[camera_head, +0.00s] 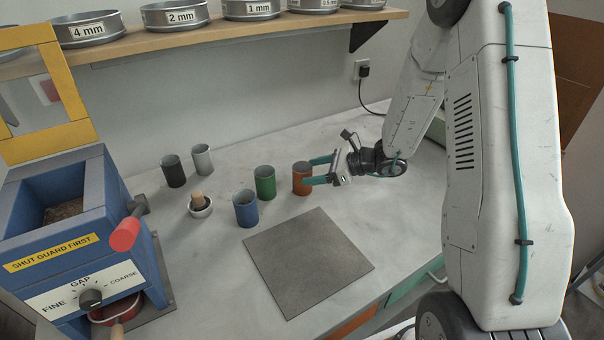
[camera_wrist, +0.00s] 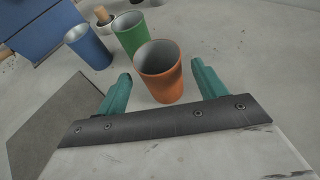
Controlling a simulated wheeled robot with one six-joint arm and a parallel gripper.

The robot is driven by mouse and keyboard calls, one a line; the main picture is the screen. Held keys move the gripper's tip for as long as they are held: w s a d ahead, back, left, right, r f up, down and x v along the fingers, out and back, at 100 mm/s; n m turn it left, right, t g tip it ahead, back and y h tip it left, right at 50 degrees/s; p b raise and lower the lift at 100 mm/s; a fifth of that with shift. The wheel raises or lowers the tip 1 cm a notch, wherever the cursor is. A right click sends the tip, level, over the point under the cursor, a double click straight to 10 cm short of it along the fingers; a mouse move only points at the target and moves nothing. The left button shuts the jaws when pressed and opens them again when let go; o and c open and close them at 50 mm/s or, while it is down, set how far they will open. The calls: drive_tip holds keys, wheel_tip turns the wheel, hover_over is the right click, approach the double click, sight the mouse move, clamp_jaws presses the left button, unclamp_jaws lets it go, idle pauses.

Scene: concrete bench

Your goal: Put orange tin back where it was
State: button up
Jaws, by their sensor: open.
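The orange tin (camera_head: 301,180) stands upright on the bench, right of the green tin and behind the grey square mat. My gripper (camera_head: 318,170) is open beside it, coming from the right, with its teal fingers reaching toward the tin's two sides. In the wrist view the orange tin (camera_wrist: 161,72) stands between and slightly beyond the fingertips of my gripper (camera_wrist: 160,80). It is empty inside, and gaps show between it and both fingers.
A green tin (camera_head: 265,182) and a blue tin (camera_head: 245,208) stand left of the orange one. Black (camera_head: 174,170) and grey (camera_head: 202,160) tins stand farther back. A small mortar (camera_head: 200,207) sits near them. The grey mat (camera_head: 308,262) is bare. A blue grinder (camera_head: 70,240) fills the left.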

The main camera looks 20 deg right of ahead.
drive_tip(key=v, duration=0.7)
drive_tip(key=s+a+r+n+g+h, duration=0.2)
drive_tip(key=s+a+r+n+g, duration=0.5)
drive_tip(key=s+a+r+n, duration=0.55)
drive_tip(key=s+d+r+n+h, duration=0.2)
drive_tip(key=s+n+h, duration=0.1)
drive_tip(key=s, duration=0.3)
drive_tip(key=s+d+r+n+h, duration=0.2)
drive_tip(key=s+n+h, duration=0.1)
drive_tip(key=s+n, duration=0.2)
drive_tip(key=s+d+r+n+t+h, duration=0.1)
drive_tip(key=s+d+r+n+h, duration=0.1)
drive_tip(key=s, duration=0.5)
drive_tip(key=shift+s+d+r+n+h, duration=0.2)
drive_tip(key=shift+d+n+h, duration=0.3)
drive_tip(key=shift+n, duration=0.65)
drive_tip(key=shift+a, duration=0.1)
